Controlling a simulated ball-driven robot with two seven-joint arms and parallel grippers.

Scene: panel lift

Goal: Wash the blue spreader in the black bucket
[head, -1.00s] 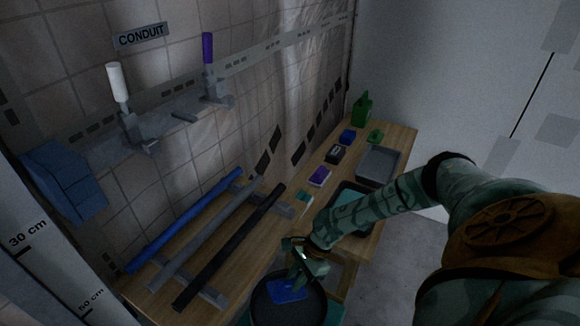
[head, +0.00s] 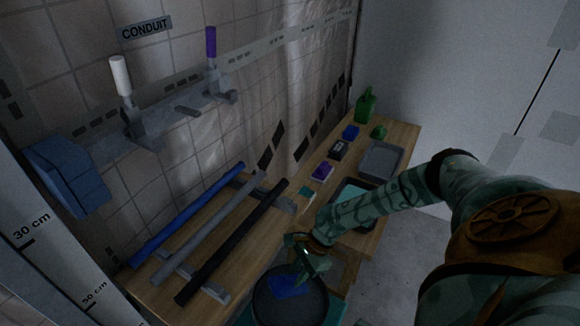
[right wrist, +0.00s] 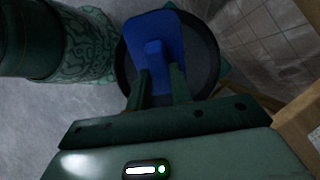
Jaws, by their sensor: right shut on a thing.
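The black bucket (head: 312,297) stands low in front of the bench, at the bottom of the head view. The blue spreader (head: 288,285) shows inside the bucket's outline, under my right gripper (head: 303,272). In the right wrist view my right gripper (right wrist: 162,85) is shut on the block-like handle of the blue spreader (right wrist: 158,28). The spreader's flat blue plate lies over the dark bucket (right wrist: 205,60). I cannot tell how deep in the bucket it is. My left gripper is not in view.
The wooden bench (head: 245,240) carries a blue bar (head: 190,212), a grey bar (head: 208,230), a black bar (head: 232,240), a grey tray (head: 381,160) and small blocks. Clamps with a white handle (head: 120,76) and a purple handle (head: 211,46) are on the wall.

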